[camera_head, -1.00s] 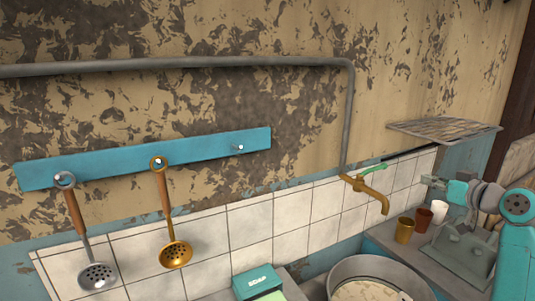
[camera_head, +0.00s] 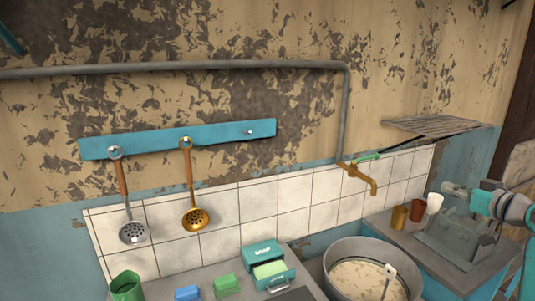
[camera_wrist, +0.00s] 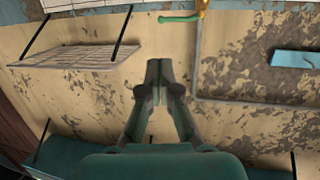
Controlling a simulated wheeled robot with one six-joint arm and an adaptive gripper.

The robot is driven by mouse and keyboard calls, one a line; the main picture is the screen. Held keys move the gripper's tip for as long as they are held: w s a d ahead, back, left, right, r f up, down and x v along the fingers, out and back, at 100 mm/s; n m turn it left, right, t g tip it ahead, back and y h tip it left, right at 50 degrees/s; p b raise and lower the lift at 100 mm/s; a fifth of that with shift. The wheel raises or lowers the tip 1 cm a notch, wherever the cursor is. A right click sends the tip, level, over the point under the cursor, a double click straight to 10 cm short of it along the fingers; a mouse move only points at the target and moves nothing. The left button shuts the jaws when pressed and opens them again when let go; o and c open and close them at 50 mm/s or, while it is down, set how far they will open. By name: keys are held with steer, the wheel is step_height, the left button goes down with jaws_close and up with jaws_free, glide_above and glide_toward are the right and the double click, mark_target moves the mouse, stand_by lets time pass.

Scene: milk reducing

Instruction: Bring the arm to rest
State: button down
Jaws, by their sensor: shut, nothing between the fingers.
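My gripper (camera_head: 443,187) is at the right side of the head view, at the end of my teal and grey arm. It is held in the air above the right counter, near the cups. In the wrist view my gripper (camera_wrist: 158,68) has its two fingers together with nothing between them, with the mottled wall behind. The wrist picture is upside down, with the wall rack (camera_wrist: 80,57) and the green tap handle (camera_wrist: 180,18) near its top.
A large metal pot (camera_head: 340,252) with pale liquid stands below the brass tap (camera_head: 363,178). Cups, including a brass one (camera_head: 398,218), stand on the right counter. Two skimmers hang from the blue rail (camera_head: 225,133).

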steer(key=s+a+f+m+h, duration=0.15)
steer(key=a+f, duration=0.35)
steer(key=f, duration=0.6)
steer(key=s+a+f+m, duration=0.2)
steer(key=a+f, duration=0.2)
steer(key=f, duration=0.6)
steer(key=s+a+f+m+h, duration=0.1)
steer(key=s+a+f+h, duration=0.1)
steer(key=s+a+f, duration=1.3)
steer(key=s, duration=0.5)
steer(key=s+a+f+g, duration=0.1)
steer(key=s+a+f, duration=0.15)
steer(key=s, duration=0.55)
steer(key=s+a+f, duration=0.2)
steer(key=s+a, duration=0.1)
steer(key=s, duration=0.4)
steer(key=s+a+r+n, duration=0.1)
steer(key=s+r, duration=0.3)
steer(key=s, duration=0.4)
steer(key=s+a+r+n+y, duration=0.1)
steer(key=s+r, duration=0.3)
steer(key=s, duration=0.5)
steer(key=shift+s+a+r+n, duration=0.2)
steer(key=shift+a+r+n, duration=0.2)
steer(key=shift+a, duration=0.4)
